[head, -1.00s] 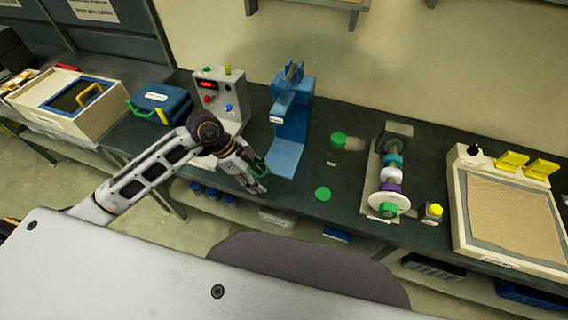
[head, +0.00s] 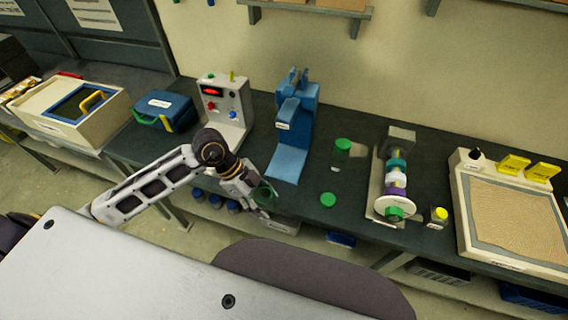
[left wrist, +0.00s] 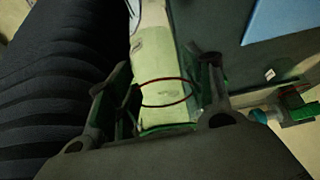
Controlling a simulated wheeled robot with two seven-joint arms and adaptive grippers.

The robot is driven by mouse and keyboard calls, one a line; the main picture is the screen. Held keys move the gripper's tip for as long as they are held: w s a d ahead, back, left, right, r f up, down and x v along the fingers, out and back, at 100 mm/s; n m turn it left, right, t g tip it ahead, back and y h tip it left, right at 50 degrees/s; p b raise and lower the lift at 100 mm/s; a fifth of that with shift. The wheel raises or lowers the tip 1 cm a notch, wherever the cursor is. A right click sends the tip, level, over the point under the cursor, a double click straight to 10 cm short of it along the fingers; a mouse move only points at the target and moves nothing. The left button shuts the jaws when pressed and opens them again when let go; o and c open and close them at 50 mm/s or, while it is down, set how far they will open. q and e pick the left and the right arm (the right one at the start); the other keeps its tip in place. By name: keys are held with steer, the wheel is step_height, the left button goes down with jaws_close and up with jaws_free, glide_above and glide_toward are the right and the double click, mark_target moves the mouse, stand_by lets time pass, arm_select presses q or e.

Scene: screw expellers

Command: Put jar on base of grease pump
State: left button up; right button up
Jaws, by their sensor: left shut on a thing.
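My left gripper (head: 262,199) is shut on a clear jar with green parts (left wrist: 162,90). In the left wrist view the jar shows between the fingers, with a thin dark red ring and a green rim. In the head view the gripper and jar are by the table's front edge, in front of the blue machine (head: 296,108). This machine, which looks like the grease pump, has a flat light-blue base (head: 286,164) with nothing on it. The base's corner also shows in the left wrist view (left wrist: 278,20), apart from the jar. My right gripper is not in view.
A grey device with a red display (head: 225,100) stands left of the blue machine. A green-lidded jar (head: 342,146) and a loose green lid (head: 328,199) are to its right. Beyond them are a roller device (head: 396,178) and a sand tray (head: 510,225).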

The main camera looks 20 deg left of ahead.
arm_select(q)
steer(key=shift+w+d+r+p, duration=0.1)
steer(key=shift+w+p, duration=0.35)
steer(key=shift+w, duration=2.6)
steer(key=shift+w+d+p, duration=0.1)
steer(key=shift+w+p, duration=0.35)
steer(key=shift+w, duration=3.55)
steer(key=shift+w, duration=0.1)
steer(key=shift+w+d, duration=0.15)
steer(key=shift+w, duration=1.65)
steer(key=shift+f+p, duration=0.35)
steer(key=shift+p, duration=0.1)
steer(key=shift+f, duration=0.1)
steer(key=o, duration=1.1)
steer(key=shift+s, duration=0.1)
steer(key=shift+o, duration=0.2)
